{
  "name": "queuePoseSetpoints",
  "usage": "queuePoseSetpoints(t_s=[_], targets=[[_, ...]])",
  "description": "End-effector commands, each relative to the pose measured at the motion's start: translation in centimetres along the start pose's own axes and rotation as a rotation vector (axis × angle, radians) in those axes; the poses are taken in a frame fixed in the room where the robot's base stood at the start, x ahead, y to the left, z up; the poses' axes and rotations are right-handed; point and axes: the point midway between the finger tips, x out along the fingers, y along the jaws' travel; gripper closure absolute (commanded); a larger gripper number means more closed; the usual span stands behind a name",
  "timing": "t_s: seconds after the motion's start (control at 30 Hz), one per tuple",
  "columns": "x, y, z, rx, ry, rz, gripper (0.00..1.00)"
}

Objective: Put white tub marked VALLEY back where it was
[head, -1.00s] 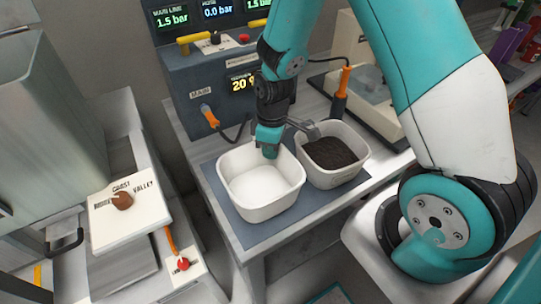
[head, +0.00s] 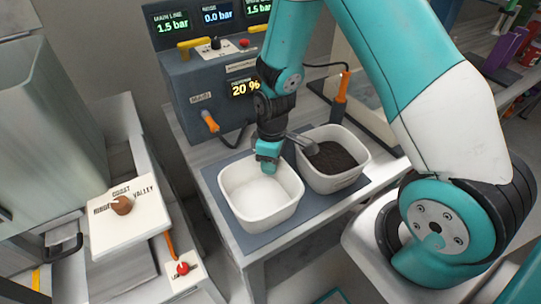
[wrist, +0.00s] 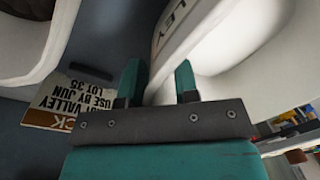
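The white tub (head: 258,212) stands upright on the dark mat, with white contents or a bare white inside. In the wrist view the letters "LLEY" show on the wall of this tub (wrist: 215,42). My gripper (head: 267,167) is at its far rim. In the wrist view the two fingers of my gripper (wrist: 160,82) are apart, with the tub wall between them, one finger outside and one inside. Whether they press on the wall is hard to see.
A second white tub (head: 345,183) with dark granules and a scoop stands to the right. A printed label (wrist: 72,103) reading VALLEY is near the mat. A gauge box (head: 205,100) stands behind. At left is a selector knob (head: 122,205) on a panel marked COAST and VALLEY.

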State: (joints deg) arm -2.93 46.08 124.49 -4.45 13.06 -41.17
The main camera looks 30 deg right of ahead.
Motion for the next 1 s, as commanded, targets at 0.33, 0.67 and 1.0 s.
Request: queuePoseSetpoints(t_s=[0.33,0.67,1.0], targets=[[-5.8,0.1,-0.1,0.0,0.007,0.006,0.71],[-11.4,0.1,-0.1,0.0,0.003,0.002,0.71],[-18.9,-9.0,-0.1,0.064,0.125,-0.044,0.71]])
